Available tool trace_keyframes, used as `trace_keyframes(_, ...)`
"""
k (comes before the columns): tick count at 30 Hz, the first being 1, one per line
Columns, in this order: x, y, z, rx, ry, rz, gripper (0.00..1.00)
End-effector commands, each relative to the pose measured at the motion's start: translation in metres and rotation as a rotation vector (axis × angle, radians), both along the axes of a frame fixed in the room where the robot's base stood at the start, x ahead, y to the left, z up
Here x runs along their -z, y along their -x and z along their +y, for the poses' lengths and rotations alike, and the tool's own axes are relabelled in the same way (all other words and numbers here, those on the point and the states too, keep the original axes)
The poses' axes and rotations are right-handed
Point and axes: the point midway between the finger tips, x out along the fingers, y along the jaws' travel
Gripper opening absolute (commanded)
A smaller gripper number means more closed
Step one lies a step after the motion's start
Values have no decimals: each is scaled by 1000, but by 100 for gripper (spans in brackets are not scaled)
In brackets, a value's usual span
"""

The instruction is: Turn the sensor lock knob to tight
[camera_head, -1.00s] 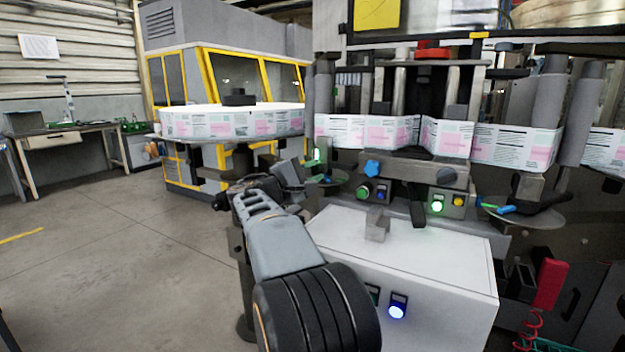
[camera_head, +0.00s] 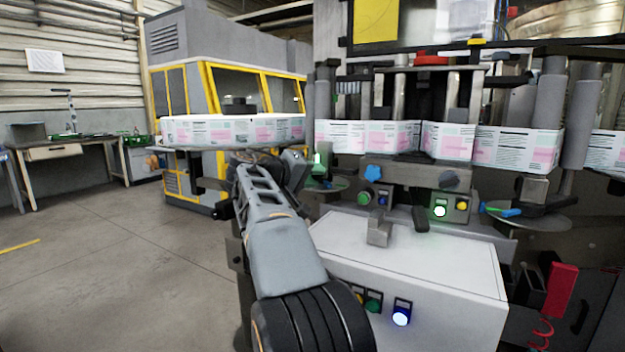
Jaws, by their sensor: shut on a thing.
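My gripper (camera_head: 298,162) is at the left edge of the labelling machine, beside a small part with a green light (camera_head: 317,159). The gripper is small and dark here. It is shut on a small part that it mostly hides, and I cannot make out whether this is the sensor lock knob. A blue lobed knob (camera_head: 373,173) and a dark grey knob (camera_head: 449,179) sit on the machine's front bar, to the right of my gripper and apart from it. No tight marking is readable.
A white cabinet (camera_head: 440,262) with a grey block (camera_head: 378,229) on top stands in front of the machine. A round table (camera_head: 180,145) with printed labels is behind my arm. Button boxes (camera_head: 450,208) line the machine front. Open floor lies to the left.

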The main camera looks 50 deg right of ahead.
Motion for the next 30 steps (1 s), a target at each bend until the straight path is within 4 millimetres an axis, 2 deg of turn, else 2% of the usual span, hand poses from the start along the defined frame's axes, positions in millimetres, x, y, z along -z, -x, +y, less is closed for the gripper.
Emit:
trace_keyframes(15, 0, 2, 0, 1, -113, -453, 3)
trace_keyframes(30, -1, 3, -1, 1, -173, -687, 3)
